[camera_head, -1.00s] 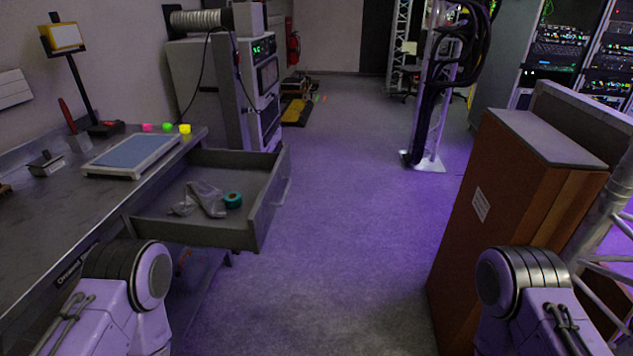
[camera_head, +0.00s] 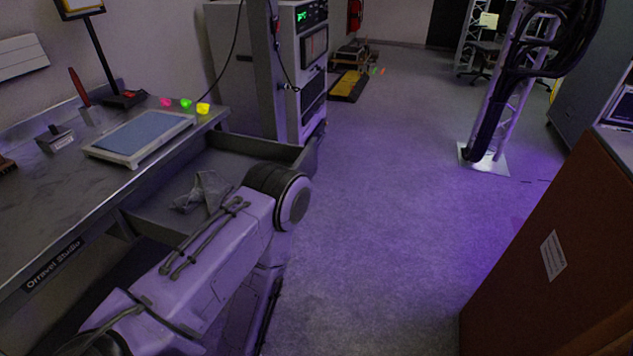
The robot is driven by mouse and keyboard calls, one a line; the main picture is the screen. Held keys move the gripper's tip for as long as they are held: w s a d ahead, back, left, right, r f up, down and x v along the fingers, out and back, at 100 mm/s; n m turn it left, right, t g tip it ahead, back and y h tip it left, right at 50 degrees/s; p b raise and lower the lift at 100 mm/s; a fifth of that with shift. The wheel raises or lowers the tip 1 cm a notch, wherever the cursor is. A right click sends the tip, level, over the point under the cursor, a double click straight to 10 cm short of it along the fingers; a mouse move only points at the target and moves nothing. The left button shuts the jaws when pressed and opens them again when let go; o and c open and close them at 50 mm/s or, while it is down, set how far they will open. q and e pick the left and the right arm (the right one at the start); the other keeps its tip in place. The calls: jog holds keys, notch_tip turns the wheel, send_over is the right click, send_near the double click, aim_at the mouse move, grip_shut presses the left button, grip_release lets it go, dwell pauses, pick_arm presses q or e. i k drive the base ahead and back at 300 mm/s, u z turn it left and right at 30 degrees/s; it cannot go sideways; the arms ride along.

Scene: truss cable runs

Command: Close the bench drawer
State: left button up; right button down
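The bench drawer (camera_head: 160,216) stands pulled out from the grey workbench (camera_head: 62,232) at the left. A crumpled clear plastic bag (camera_head: 203,191) lies in it. My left arm reaches up from the bottom left and its elbow covers the drawer's front right part and the handle. My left gripper cannot be seen, so I cannot tell whether the arm touches the drawer. My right arm and gripper are out of the picture.
A brown cabinet (camera_head: 565,235) stands at the right. The floor between is clear up to a truss tower (camera_head: 495,120).

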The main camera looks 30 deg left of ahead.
aim_at(148, 212)
jog(key=u, duration=0.45)
jog(key=i, duration=0.7)
jog(key=u, duration=0.65)
